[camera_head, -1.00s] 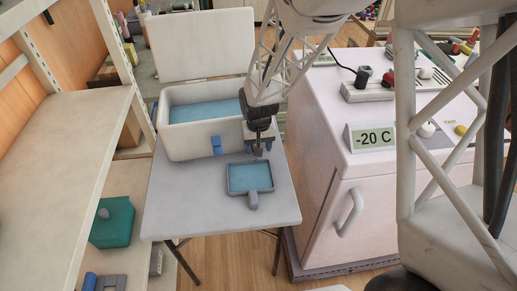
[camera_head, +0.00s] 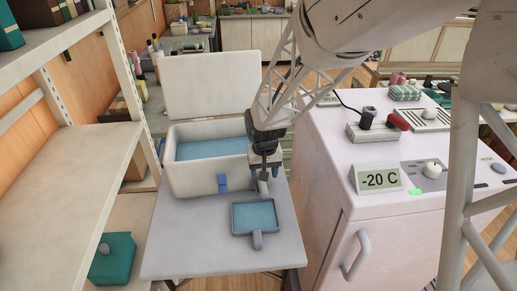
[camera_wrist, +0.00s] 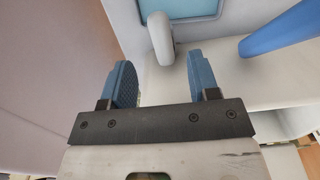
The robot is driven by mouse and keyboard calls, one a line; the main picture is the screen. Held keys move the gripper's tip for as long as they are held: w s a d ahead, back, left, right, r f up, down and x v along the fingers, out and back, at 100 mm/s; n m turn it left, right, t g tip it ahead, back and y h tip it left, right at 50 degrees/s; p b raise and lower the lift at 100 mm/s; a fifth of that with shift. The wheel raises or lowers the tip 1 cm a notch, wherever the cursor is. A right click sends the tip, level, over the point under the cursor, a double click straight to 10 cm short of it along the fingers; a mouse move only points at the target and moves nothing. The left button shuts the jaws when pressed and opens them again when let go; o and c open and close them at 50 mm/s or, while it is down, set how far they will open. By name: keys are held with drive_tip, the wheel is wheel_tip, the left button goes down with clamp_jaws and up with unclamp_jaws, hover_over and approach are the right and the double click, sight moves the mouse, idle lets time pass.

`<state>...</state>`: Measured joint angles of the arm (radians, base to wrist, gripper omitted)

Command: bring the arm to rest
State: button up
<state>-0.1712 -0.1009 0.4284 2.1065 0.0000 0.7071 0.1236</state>
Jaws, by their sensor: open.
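My gripper (camera_head: 263,180) hangs down over the grey table, in front of the white open box. In the wrist view its two blue fingers (camera_wrist: 162,82) stand apart with nothing held between them. Just beyond the fingertips a pale rounded handle (camera_wrist: 160,38) joins a blue-filled panel; it looks like the far handle of the tray. In the head view the grey-rimmed tray (camera_head: 235,219) with its blue inside lies flat on the table, its near handle pointing toward me. Whether a finger touches the far handle cannot be told.
A pale freezer cabinet (camera_head: 325,165) with a "-20 C" sign (camera_head: 380,179) stands close at right. Shelves (camera_head: 70,165) are at left, with a teal box (camera_head: 112,258). The table's front left (camera_head: 185,250) is clear.

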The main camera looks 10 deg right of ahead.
drive_tip(key=s+d+r+t, duration=0.1)
drive_tip(key=s+d+r, duration=0.4)
drive_tip(key=s+r, duration=0.4)
drive_tip(key=s+d+r+t, duration=0.1)
drive_tip(key=s+d+r, duration=0.4)
drive_tip(key=s+r, duration=0.5)
drive_tip(key=s, duration=0.7)
drive_tip(key=shift+r+m+t, duration=0.2)
drive_tip(key=shift+m+t, duration=0.1)
drive_tip(key=shift+m, duration=0.1)
